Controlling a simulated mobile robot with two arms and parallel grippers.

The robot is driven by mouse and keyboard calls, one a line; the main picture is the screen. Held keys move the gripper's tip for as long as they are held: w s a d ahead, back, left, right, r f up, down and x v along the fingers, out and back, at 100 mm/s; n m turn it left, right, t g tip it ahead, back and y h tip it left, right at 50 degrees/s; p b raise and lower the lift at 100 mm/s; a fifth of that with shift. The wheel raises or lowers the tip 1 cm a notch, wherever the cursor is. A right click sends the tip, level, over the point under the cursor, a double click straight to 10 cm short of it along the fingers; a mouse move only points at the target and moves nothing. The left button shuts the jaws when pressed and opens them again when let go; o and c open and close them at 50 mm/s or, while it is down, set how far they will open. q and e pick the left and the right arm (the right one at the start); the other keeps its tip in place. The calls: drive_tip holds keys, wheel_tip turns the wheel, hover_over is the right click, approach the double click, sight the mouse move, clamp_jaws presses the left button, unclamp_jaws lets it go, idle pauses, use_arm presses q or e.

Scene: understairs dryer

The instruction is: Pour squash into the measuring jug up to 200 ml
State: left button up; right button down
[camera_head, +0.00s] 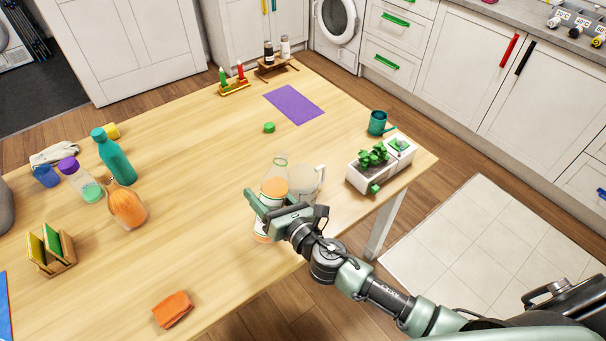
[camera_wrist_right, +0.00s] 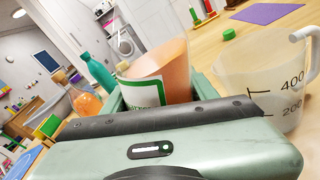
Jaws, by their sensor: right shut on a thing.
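My right gripper (camera_head: 272,207) is shut on a clear bottle (camera_head: 274,187) of orange squash with a green-edged white label, near the table's front edge. The bottle looks about upright, and its neck shows no cap. I cannot tell whether its base touches the table. In the wrist view the squash bottle (camera_wrist_right: 160,75) stands between the fingers. The translucent measuring jug (camera_head: 304,184) stands just right of the bottle. The wrist view shows the jug (camera_wrist_right: 250,75) with its 400 and 200 marks and handle on the right; I see no squash in it. My left gripper is out of view.
A green cap (camera_head: 269,127) lies behind the bottle. A white planter (camera_head: 368,181) and a teal watering can (camera_head: 377,122) stand right of the jug. Several bottles, including a teal one (camera_head: 115,158), stand left. An orange cloth (camera_head: 172,309) lies in front. The table's middle is clear.

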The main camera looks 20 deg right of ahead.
drive_tip(key=shift+r+m+g+p, duration=0.1)
drive_tip(key=shift+m+g+p, duration=0.25)
drive_tip(key=shift+m, duration=0.25)
drive_tip(key=shift+a+f+m+p, duration=0.1)
drive_tip(key=shift+f+m+p, duration=0.2)
drive_tip(key=shift+m, duration=0.3)
drive_tip(key=shift+s+a+f+m+g+y, duration=0.3)
drive_tip(key=shift+a+f+m+g, duration=0.15)
drive_tip(key=shift+m, duration=0.35)
drive_tip(key=shift+s+a+f, duration=0.1)
drive_tip(key=shift+f, duration=0.15)
drive_tip(key=shift+s+a+f+m, duration=0.25)
drive_tip(key=shift+a+f+m, duration=0.1)
drive_tip(key=shift+m, duration=0.35)
drive_tip(key=shift+s+a+r+m+g+y+p, duration=0.2)
drive_tip(key=shift+a+m+g+y+p, duration=0.15)
drive_tip(key=shift+m+p, duration=0.45)
drive_tip(key=shift+s+a+r+m+g+p, duration=0.15)
drive_tip(key=shift+r+m+p, duration=0.15)
drive_tip(key=shift+p, duration=0.3)
drive_tip(key=shift+s+a+r+m+g+p, duration=0.1)
drive_tip(key=shift+r+m+p, duration=0.1)
drive_tip(key=shift+r+p, duration=0.3)
drive_tip(key=shift+w+d+r+m+y+p, duration=0.15)
drive_tip(key=shift+r+m+y+p, duration=0.25)
drive_tip(key=shift+p, duration=0.45)
drive_tip(key=shift+w+d+r+m+y+p, duration=0.15)
drive_tip(key=shift+r+m+p, duration=0.15)
drive_tip(key=shift+r+p, duration=0.4)
